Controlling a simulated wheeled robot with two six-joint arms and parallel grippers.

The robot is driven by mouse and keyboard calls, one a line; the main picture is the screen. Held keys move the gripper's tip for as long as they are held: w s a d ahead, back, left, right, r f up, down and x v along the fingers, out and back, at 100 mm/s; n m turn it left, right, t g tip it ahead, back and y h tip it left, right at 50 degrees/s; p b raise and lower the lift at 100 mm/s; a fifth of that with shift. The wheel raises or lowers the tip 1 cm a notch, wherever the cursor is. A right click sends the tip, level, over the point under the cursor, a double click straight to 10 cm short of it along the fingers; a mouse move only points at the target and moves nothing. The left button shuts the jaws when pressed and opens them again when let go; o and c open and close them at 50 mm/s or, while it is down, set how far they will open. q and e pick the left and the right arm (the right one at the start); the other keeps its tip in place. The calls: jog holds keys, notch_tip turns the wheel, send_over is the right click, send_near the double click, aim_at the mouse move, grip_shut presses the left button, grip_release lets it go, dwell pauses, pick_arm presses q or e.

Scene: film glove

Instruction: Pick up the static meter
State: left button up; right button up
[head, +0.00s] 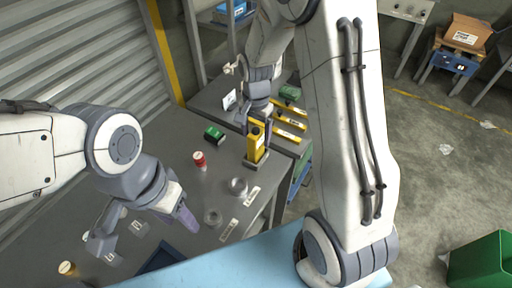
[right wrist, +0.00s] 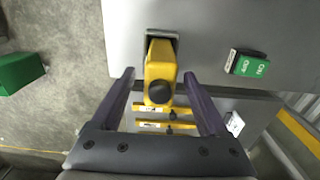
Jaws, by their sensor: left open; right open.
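The static meter, likely the upright yellow device (head: 255,143) with a black round knob, stands in a dark holder on the grey bench in the head view. In the right wrist view the yellow device (right wrist: 160,70) lies between and ahead of the finger tips. My right gripper (head: 257,122) is open, with its fingers to either side of the device's upper part; I cannot tell whether they touch it. It also shows in the right wrist view (right wrist: 160,85). My left gripper (head: 150,228) is open and empty over the front left of the bench.
Several flat yellow tools (head: 289,125) lie behind the device. A green bin (head: 482,262) is on the floor at right.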

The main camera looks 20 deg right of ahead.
notch_tip(320, 180, down, 4)
jog(key=shift+f+p, duration=0.15)
jog(key=shift+p, duration=0.4)
jog(key=shift+c, duration=0.3)
grip_shut()
jog(key=shift+r, duration=0.2)
